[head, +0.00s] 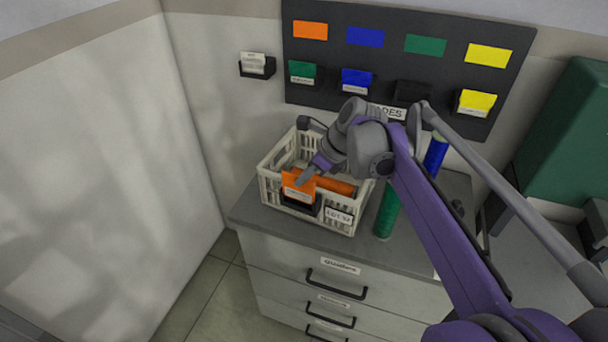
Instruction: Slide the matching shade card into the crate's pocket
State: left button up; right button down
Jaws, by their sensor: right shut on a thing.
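The orange shade card (292,184) with a white label strip is upright at the front of the white crate (345,226). My right gripper (306,178) is shut on its upper edge from above and behind. The crate's black pocket (301,207) is on the front wall, directly below the card. The card's lower edge meets the pocket's mouth; I cannot tell how deep it sits. An orange bobbin (338,187) lies in the crate, partly hidden by my right arm. My left gripper is not in view.
A dark board (300,62) holds colour swatches and card pockets; one pocket (412,92) looks empty. A wall pocket (257,66) holds whitish cards. Green (387,214) and blue (435,156) bobbins stand right of the crate on the grey cabinet top (408,250).

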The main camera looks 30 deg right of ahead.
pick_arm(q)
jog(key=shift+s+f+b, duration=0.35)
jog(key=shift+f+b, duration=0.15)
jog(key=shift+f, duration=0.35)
pick_arm(e)
jog(key=shift+f, duration=1.1)
jog(key=shift+f, duration=0.1)
jog(key=shift+f, duration=0.3)
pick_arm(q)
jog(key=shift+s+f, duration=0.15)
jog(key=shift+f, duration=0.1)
pick_arm(e)
jog(key=c, duration=0.9)
grip_release()
jog(key=shift+c, duration=0.2)
jog(key=shift+r, duration=0.1)
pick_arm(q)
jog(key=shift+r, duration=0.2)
pick_arm(e)
jog(key=v, duration=1)
jog(key=shift+s+r, duration=0.25)
jog(key=shift+s, duration=0.05)
